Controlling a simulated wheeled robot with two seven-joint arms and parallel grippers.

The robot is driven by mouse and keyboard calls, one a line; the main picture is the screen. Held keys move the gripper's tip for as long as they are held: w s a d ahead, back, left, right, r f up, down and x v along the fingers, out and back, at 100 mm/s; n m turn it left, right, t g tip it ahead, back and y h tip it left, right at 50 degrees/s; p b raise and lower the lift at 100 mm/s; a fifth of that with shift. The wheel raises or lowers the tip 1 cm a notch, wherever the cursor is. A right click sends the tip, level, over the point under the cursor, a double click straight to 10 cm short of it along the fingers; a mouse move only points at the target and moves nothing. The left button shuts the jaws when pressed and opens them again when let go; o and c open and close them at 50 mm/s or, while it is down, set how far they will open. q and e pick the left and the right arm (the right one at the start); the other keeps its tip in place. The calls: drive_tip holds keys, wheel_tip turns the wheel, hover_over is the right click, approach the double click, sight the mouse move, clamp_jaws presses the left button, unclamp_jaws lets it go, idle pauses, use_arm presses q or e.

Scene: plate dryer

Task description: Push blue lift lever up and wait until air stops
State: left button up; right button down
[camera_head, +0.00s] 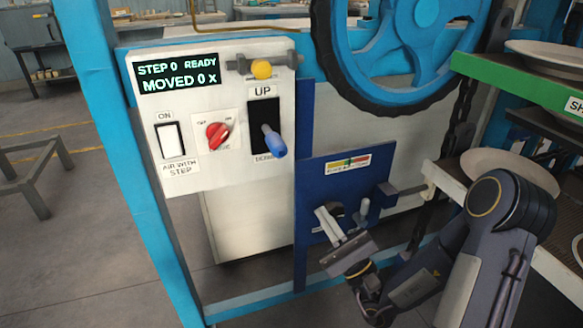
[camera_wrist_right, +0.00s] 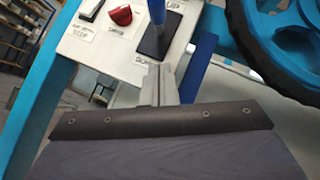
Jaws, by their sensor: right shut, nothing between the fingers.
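The blue lift lever (camera_head: 273,141) sticks out of a black slot plate (camera_head: 262,112) marked UP at the top, with a smaller label below. Its blue handle hangs toward the lower end of the slot. In the right wrist view, the lever (camera_wrist_right: 157,12) shows at the top, cut off by the frame edge. My right gripper (camera_head: 326,214) is shut and empty, below and to the right of the lever and apart from it. In the wrist view its fingers (camera_wrist_right: 162,75) point toward the panel below the lever. My left gripper is not in view.
The white panel (camera_head: 220,178) carries a display (camera_head: 176,76) reading STEP 0 READY, MOVED 0 X, a white switch (camera_head: 170,139), a red knob (camera_head: 217,135) and a yellow knob (camera_head: 261,69). A blue wheel (camera_head: 400,62) stands right of it. Plates (camera_head: 508,163) lie on racks farther right.

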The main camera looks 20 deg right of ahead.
approach(272, 138)
drive_tip(key=w, duration=0.4)
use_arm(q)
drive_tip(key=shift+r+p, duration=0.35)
use_arm(e)
drive_tip(key=shift+w+a+r, duration=0.15)
drive_tip(key=shift+a+r, duration=0.2)
